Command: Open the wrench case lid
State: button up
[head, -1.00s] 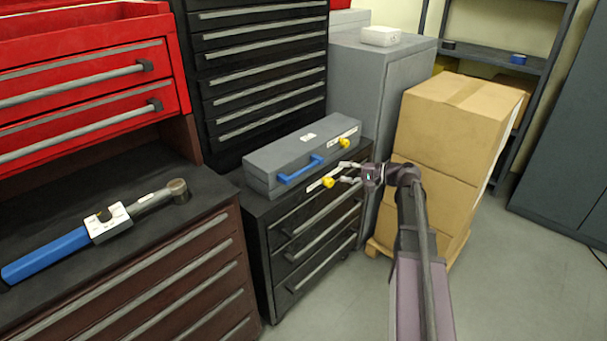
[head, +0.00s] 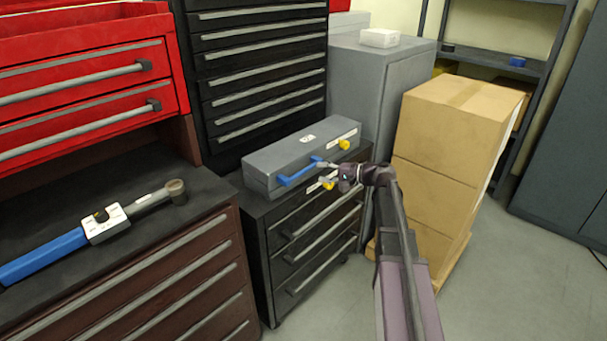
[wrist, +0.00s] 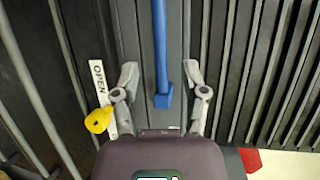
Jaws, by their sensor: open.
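The grey wrench case (head: 285,155) lies shut on a low black drawer cabinet. Its blue handle (head: 296,174) is on the front side. A yellow knob (head: 344,144) is at the case's right end, and another yellow knob (head: 328,184) shows just below the gripper. My gripper (head: 325,172) is at the handle's right end. In the wrist view my gripper (wrist: 161,72) is open, with the blue handle (wrist: 161,50) between its fingers. I cannot tell whether either finger touches it. A yellow knob (wrist: 98,121) and an "OPEN" label (wrist: 99,80) lie outside the left finger.
The black drawer cabinet (head: 285,255) stands under the case. A torque wrench (head: 100,225) with a blue grip lies on the bench at left. Stacked cardboard boxes (head: 440,155) stand to the right of my arm. The floor (head: 515,275) at right is clear.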

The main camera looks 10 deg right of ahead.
aim_at(304, 170)
jog(key=shift+b+x, duration=0.55)
jog(key=shift+x, duration=2.85)
jog(key=shift+d, duration=0.1)
grip_shut()
